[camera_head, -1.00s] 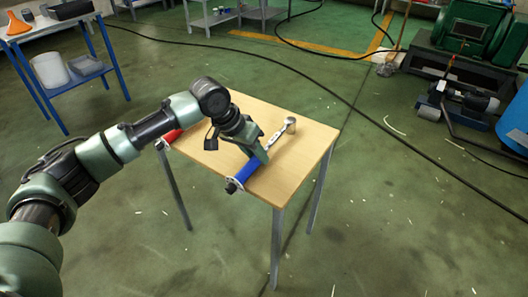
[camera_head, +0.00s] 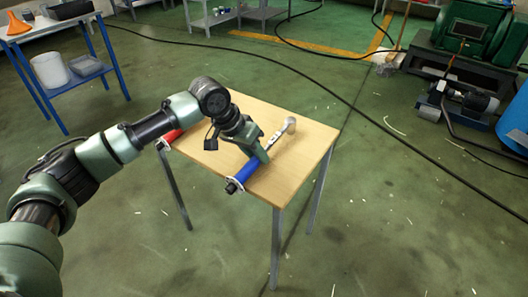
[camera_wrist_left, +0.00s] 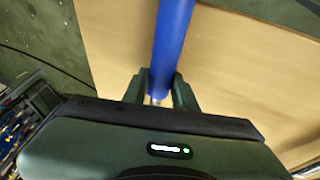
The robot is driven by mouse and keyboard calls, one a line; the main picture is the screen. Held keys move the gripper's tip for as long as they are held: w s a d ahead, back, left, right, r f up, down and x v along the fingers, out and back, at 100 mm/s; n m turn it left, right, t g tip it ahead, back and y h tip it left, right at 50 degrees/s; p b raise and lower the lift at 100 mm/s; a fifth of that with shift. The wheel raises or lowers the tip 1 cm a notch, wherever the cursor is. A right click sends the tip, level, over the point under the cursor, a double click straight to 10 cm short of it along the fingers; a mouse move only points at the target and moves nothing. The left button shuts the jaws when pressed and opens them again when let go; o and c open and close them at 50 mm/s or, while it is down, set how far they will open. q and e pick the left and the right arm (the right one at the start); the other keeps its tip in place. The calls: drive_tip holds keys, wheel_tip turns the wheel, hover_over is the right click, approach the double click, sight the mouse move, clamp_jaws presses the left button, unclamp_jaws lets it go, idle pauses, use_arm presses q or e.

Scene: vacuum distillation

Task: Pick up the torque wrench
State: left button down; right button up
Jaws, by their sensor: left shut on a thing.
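The torque wrench, with a blue handle (camera_head: 242,177) and a silver shaft and head (camera_head: 283,132), lies diagonally across the small wooden table (camera_head: 300,160). The handle's dark end sticks out at the table's front edge. My left gripper (camera_head: 260,155) is on the wrench where the blue handle meets the silver shaft. In the left wrist view the blue handle (camera_wrist_left: 172,40) runs between the two fingers (camera_wrist_left: 160,90), which are shut on it. I cannot tell whether the wrench is clear of the table top. My right gripper is not in view.
A blue-framed shelf (camera_head: 85,72) with containers stands at the back left. Green machinery (camera_head: 470,32) stands at the back right. A black cable crosses the floor behind the table.

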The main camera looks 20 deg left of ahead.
use_arm(q)
drive_tip(key=shift+w+r, duration=0.1)
drive_tip(key=shift+r, duration=0.05)
drive_tip(key=shift+r, duration=0.15)
drive_tip(key=shift+r, duration=0.3)
wheel_tip(320, 180, up, 5)
drive_tip(key=shift+p, duration=0.9)
wheel_tip(320, 180, up, 14)
drive_tip(key=p, duration=0.3)
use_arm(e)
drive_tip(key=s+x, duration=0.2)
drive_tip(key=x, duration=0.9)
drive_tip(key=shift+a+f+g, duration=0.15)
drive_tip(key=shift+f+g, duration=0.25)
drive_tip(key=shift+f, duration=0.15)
use_arm(q)
drive_tip(key=c, duration=1.8)
unclamp_jaws()
clamp_jaws()
